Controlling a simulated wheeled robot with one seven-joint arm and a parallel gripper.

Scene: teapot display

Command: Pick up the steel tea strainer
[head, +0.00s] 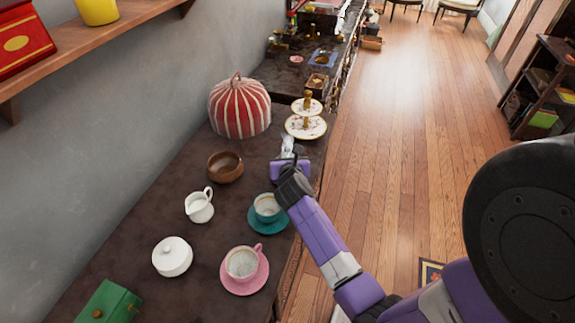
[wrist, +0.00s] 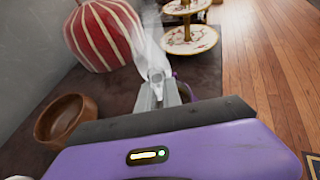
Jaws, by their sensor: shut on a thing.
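My gripper (head: 287,154) is over the dark counter, just in front of the tiered cake stand. It also shows in the wrist view (wrist: 157,82), with its fingers shut on a pale, shiny grey thing that looks like the steel tea strainer (wrist: 149,48). The strainer sticks out beyond the fingertips, toward the striped tea cosy. It is small and hard to make out in the head view, and the fingers hide part of it. I cannot tell whether it touches the counter.
The cake stand (head: 306,126) and the red striped tea cosy (head: 239,108) stand close beyond my gripper. A wooden bowl (head: 225,167), a white jug (head: 199,206), a teal cup (head: 267,207), a pink cup (head: 242,263) and a white lidded pot (head: 172,256) stand nearer. Wooden floor lies right.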

